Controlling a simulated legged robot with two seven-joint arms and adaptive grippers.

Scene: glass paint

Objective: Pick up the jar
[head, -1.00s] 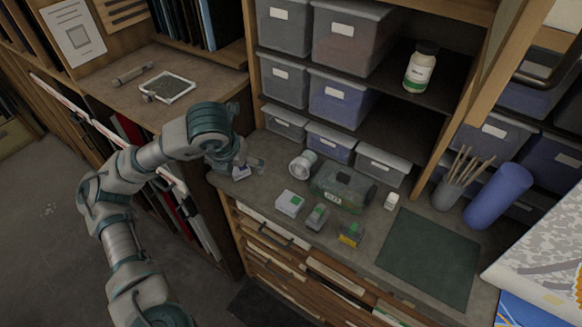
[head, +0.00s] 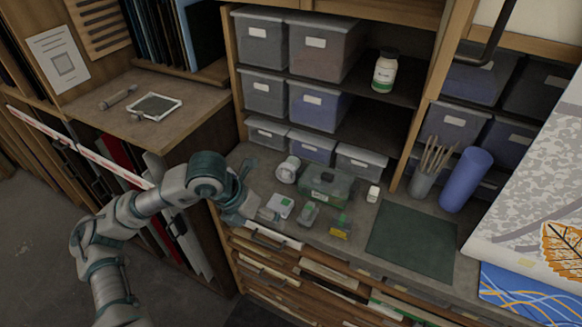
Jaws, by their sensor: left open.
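A white jar with a green label (head: 384,73) stands upright on the upper shelf, right of the grey bins. A smaller white container (head: 374,193) stands on the counter below, at the green mat's upper left corner. My left gripper (head: 256,205) is open and empty over the counter's left front part, beside a white box with a green patch (head: 279,206). It is well below and left of the shelf jar, clear of it. Its fingers are small and partly hard to make out. My right gripper does not show.
A green toolbox-like case (head: 327,186), a white roll (head: 288,170) and small green and yellow items crowd the counter. A brush cup (head: 422,183) and blue cylinder (head: 466,180) stand at right. The green mat (head: 412,243) is bare. Wooden uprights frame the shelf.

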